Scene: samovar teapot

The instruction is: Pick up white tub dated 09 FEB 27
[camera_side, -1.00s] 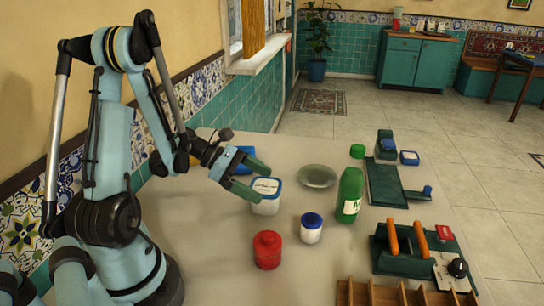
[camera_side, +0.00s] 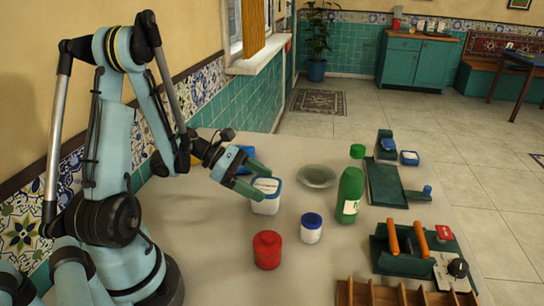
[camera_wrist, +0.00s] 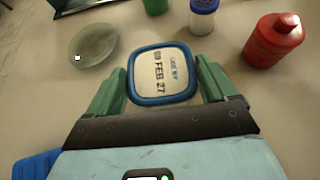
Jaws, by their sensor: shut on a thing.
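The white tub (camera_side: 266,205) has a blue rim and stands on the table; it looks upright. In the wrist view the tub (camera_wrist: 162,80) shows its lid, printed with a date that reads "09 FEB 27" and a blue edge. My gripper (camera_side: 258,182) has its green fingers around the upper part of the tub. In the wrist view my gripper (camera_wrist: 162,92) has one finger on each side of the tub, closed on it. I cannot tell from the side view whether the tub's base is off the table.
A red canister (camera_side: 267,250), a white jar with blue lid (camera_side: 311,229), a green bottle (camera_side: 348,196) and a glass dish (camera_side: 317,176) stand near the tub. A blue object (camera_side: 246,158) lies behind my gripper. A wooden divided tray (camera_side: 400,295) is at the front right.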

